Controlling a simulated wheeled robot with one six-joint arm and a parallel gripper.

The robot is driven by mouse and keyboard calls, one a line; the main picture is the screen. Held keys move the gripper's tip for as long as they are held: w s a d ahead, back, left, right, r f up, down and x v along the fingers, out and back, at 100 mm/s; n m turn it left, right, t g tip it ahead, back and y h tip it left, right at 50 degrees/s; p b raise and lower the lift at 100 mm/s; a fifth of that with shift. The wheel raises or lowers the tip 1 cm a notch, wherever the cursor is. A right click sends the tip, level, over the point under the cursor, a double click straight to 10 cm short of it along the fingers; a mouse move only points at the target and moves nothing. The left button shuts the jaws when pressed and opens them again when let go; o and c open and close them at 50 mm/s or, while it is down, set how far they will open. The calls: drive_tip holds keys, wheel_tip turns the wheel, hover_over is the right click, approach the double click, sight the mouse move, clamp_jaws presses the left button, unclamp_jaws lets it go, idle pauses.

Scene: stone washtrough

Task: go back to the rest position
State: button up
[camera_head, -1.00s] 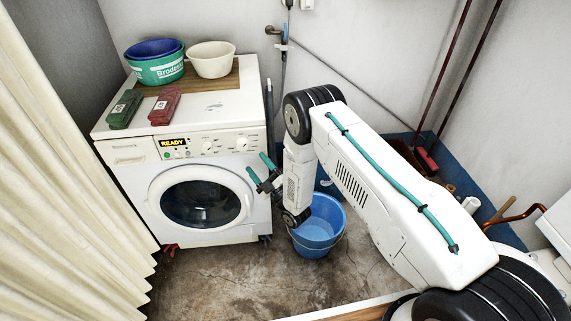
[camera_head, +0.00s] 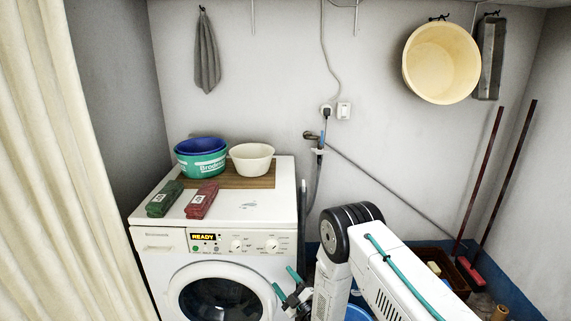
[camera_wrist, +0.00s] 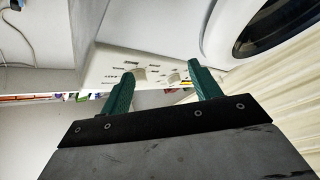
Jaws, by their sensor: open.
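My gripper (camera_head: 290,287) is low in the head view, in front of the right side of the washing machine (camera_head: 226,235). Its two green fingers stand apart with nothing between them. In the wrist view my gripper (camera_wrist: 160,85) also shows open and empty, with the machine's control panel (camera_wrist: 130,67) beyond the fingertips. My white arm comes in from the lower right of the head view. The machine's display reads READY and its round door looks shut.
A blue bucket (camera_head: 357,313) is partly hidden behind my arm. A curtain (camera_head: 75,160) hangs at left.

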wheel_tip(320, 180, down, 6)
drive_tip(key=d+f+m+g+h, duration=0.1)
drive_tip(key=m+g+h, duration=0.1)
drive_tip(key=g+h, duration=0.2)
drive_tip(key=s+d+r+m+g+h, duration=0.3)
drive_tip(key=d+r+m+g+h, duration=0.25)
drive_tip(key=d, duration=0.25)
drive_tip(key=s+d+r+m+g+h, duration=0.1)
drive_tip(key=s+d+r+m+g, duration=0.15)
drive_tip(key=s+r, duration=0.35)
drive_tip(key=s+d+r+m+g+h, duration=0.1)
drive_tip(key=s+d+r+g, duration=0.2)
drive_tip(key=r, duration=0.5)
drive_tip(key=s+d+r+m+g+h, duration=0.1)
drive_tip(key=s+d+r, duration=0.4)
drive_tip(key=r, duration=0.2)
drive_tip(key=s+d+r+m, duration=0.2)
drive_tip(key=s+d+r, duration=0.1)
drive_tip(key=s+r, duration=0.9)
drive_tip(key=s+d+r+m, duration=0.3)
drive_tip(key=s+d+r, duration=0.1)
drive_tip(key=s+r, duration=0.8)
drive_tip(key=s, duration=0.3)
drive_tip(key=shift+r+m+t, duration=0.25)
drive_tip(key=shift+m+t, duration=0.05)
drive_tip(key=shift+t, duration=0.1)
drive_tip(key=shift+y, duration=0.25)
